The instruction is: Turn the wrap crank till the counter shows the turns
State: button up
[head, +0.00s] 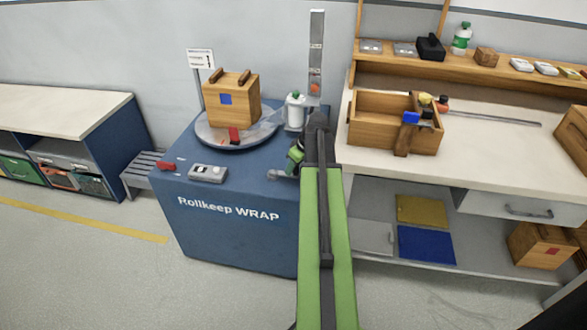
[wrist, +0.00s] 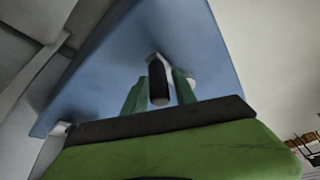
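The blue wrap station (head: 228,232) bears the words "Rollkeep WRAP". A wooden box (head: 232,112) with a blue patch sits on its round turntable (head: 208,136). The grey counter box (head: 207,173) lies on the front of its top; its reading is too small to make out. The crank's black handle (wrist: 158,84) stands out from the blue side in the wrist view. My gripper (wrist: 161,80) has one green finger on each side of this handle. I cannot tell whether they touch it. In the head view my gripper (head: 294,158) is at the station's right edge, and my arm hides much of the crank.
A white roll (head: 295,111) stands behind the turntable, with clear film reaching towards the box. The workbench (head: 480,158) on the right carries an open wooden tray (head: 375,139). The floor at front left is clear.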

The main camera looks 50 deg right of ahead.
grip_shut()
dwell(1.1)
